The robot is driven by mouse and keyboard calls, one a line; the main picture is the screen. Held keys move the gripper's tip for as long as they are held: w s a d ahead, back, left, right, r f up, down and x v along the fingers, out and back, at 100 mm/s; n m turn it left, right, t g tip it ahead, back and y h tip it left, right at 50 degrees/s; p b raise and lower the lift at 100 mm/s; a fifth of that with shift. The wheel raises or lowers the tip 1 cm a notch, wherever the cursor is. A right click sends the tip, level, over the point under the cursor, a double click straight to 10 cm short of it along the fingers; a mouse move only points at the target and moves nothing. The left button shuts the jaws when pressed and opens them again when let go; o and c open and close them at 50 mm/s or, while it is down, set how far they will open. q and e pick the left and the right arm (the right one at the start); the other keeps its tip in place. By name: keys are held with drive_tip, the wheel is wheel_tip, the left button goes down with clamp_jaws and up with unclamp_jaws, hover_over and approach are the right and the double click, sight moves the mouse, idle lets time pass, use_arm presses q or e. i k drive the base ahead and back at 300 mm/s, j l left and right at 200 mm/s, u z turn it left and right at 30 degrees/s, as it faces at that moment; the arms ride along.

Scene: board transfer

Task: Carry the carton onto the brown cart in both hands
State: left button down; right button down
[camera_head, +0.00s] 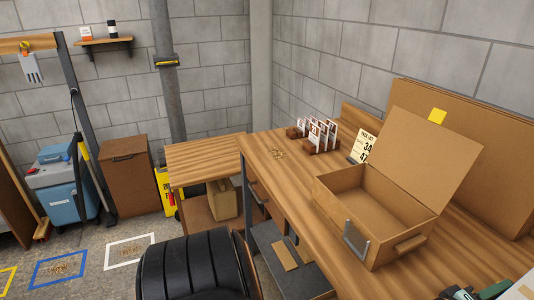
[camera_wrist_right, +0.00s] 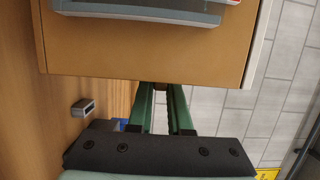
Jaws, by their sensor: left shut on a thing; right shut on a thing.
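The carton (camera_wrist_right: 140,52) is tan with a pale edge and fills the top of the right wrist view. My right gripper (camera_wrist_right: 162,92) is shut on it; its green fingers reach to the carton's edge, which hides their tips. In the head view my left gripper (camera_head: 482,290) shows green and grey at the bottom right edge, beside a pale corner of the carton (camera_head: 523,290). It is shut on the carton, though the contact is cut off. The brown cart (camera_head: 203,157) has a wooden top, bare where seen, and stands at the bench's far left end.
The bench (camera_head: 290,180) holds an open cardboard box (camera_head: 345,185) with a raised lid, a card rack (camera_head: 318,137) and a sign (camera_head: 360,148). A tan case (camera_head: 223,199) is on the cart's lower shelf. A black ribbed object (camera_head: 190,268) stands before the cart.

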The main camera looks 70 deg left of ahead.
sight(196, 158)
drive_tip(key=k, duration=0.9)
drive_tip(key=k+z, duration=0.4)
drive_tip(key=i+z, duration=0.1)
drive_tip(key=z, duration=1.55)
drive_tip(key=k+j+z, duration=0.25)
drive_tip(key=k+j, duration=0.7)
drive_tip(key=i+j, duration=0.05)
drive_tip(key=j, duration=0.05)
